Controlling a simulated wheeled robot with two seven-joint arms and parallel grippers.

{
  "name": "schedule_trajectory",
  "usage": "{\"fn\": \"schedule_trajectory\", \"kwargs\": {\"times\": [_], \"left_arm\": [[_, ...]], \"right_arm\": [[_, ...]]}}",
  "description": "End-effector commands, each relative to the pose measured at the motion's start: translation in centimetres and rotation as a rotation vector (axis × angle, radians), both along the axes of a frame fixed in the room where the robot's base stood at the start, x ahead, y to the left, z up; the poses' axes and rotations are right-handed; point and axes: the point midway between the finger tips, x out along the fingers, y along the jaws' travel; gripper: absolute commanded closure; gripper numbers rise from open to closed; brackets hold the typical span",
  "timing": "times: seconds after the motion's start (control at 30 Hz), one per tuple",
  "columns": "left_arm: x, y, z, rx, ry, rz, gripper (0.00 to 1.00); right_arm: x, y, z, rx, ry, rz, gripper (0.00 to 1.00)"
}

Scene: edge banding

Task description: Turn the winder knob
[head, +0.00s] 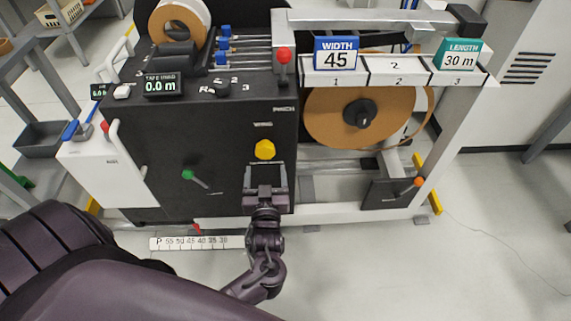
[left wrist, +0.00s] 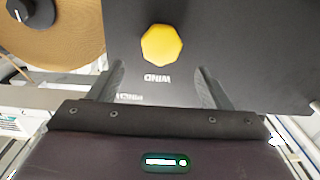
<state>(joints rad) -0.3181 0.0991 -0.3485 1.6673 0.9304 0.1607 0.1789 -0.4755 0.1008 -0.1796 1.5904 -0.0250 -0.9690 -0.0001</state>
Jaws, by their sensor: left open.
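The winder knob (head: 264,150) is a yellow, many-sided knob on the front of the black machine panel, with a white "WIND" label above it. In the left wrist view the yellow knob (left wrist: 161,45) sits ahead of the fingertips, roughly midway between them, with the label upside down. My left gripper (head: 264,168) is open just below the knob in the head view, its two fingers apart and nothing between them. The open gripper (left wrist: 160,78) also shows in the left wrist view, and the fingers do not touch the knob. My right gripper is not in view.
A green-tipped lever (head: 188,175) is left of the knob and a red-tipped lever (head: 283,56) is above. A large brown tape roll (head: 335,118) hangs to the right. A white ruler strip (head: 190,243) lies low in front. Floor at right is clear.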

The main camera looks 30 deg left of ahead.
Motion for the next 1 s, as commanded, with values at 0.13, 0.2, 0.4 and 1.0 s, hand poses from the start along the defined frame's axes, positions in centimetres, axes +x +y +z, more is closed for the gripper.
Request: {"fn": "schedule_trajectory", "kwargs": {"times": [0.13, 0.2, 0.4, 1.0], "left_arm": [[2.0, 1.2, 0.2, 0.002, -0.003, -0.001, 0.28], [3.0, 1.8, 0.1, 0.002, -0.002, -0.001, 0.28], [5.4, 3.2, 0.0, 0.001, 0.001, -0.003, 0.28], [6.2, 3.7, 0.0, -0.001, 0.004, -0.002, 0.53]], "right_arm": [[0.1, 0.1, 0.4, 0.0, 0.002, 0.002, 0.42], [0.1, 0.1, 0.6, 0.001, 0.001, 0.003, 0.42], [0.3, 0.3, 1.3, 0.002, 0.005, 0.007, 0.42], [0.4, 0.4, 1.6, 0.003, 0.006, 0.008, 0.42]]}}
